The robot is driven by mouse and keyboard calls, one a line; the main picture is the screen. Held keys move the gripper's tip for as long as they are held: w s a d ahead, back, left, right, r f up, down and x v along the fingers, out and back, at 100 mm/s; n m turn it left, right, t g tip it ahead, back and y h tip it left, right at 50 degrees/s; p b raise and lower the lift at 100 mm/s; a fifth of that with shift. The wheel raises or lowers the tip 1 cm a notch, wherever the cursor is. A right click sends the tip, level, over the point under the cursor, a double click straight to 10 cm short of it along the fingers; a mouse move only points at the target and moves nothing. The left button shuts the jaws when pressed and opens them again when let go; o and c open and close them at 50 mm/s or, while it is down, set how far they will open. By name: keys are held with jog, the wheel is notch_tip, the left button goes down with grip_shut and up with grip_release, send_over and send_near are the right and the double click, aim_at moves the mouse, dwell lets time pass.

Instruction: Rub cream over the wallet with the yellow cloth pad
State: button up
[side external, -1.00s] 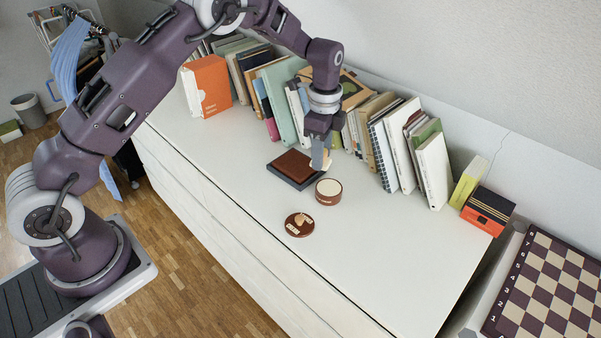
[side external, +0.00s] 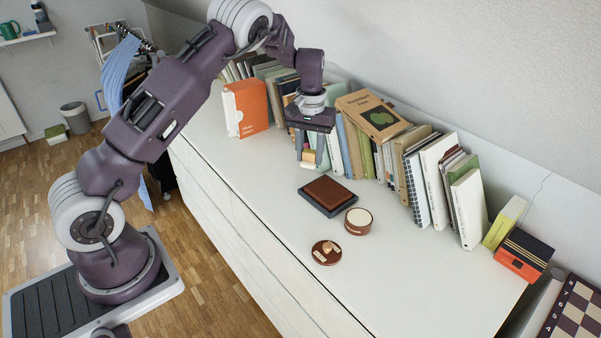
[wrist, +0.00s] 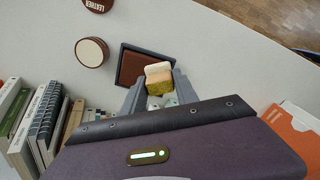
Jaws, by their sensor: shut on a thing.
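My gripper (side external: 309,148) is shut on the yellow cloth pad (side external: 309,157), held in the air behind and left of the wallet. In the wrist view the pad (wrist: 158,77) sits between the fingertips, with a yellow part and a pale part. The brown wallet (side external: 328,190) lies flat on a dark tray or mat (side external: 312,203). In the wrist view the wallet (wrist: 130,67) is partly hidden by the pad and a finger. The open round cream tin (side external: 358,221) stands right of the wallet, its pale top showing. Its brown lid (side external: 326,252) lies nearer the front edge.
A row of books (side external: 400,160) stands along the wall behind, close to my gripper. An orange box file (side external: 246,108) stands at the left of the row. An orange-and-black box (side external: 523,255) is at the right end. The front of the white top is clear.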

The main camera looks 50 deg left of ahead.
aim_at(342, 198)
jog(key=shift+n, duration=0.7)
jog(key=shift+w+a+f, duration=0.45)
jog(key=shift+w+f, duration=0.2)
jog(key=shift+f, duration=0.6)
jog(key=shift+w+a+f, duration=0.45)
jog(key=shift+w+f, duration=0.15)
jog(key=shift+f, duration=0.65)
jog(key=shift+w+a+f, duration=0.45)
jog(key=shift+w+f, duration=0.2)
jog(key=shift+f, duration=0.6)
jog(key=shift+d+f, duration=0.3)
jog(key=shift+f, duration=0.35)
jog(key=shift+d+f, duration=0.3)
jog(key=shift+f, duration=0.3)
grip_shut()
jog(key=shift+w+d, duration=0.15)
jog(key=shift+d, duration=4.75)
jog(key=shift+a, duration=5.55)
jog(key=shift+w, duration=0.65)
jog(key=shift+w+d, duration=0.1)
jog(key=shift+d, duration=0.15)
jog(key=shift+w+d, duration=0.1)
jog(key=shift+d, duration=4.85)
jog(key=shift+a, duration=5.3)
notch_tip(342, 198, up, 8)
jog(key=shift+d, duration=0.15)
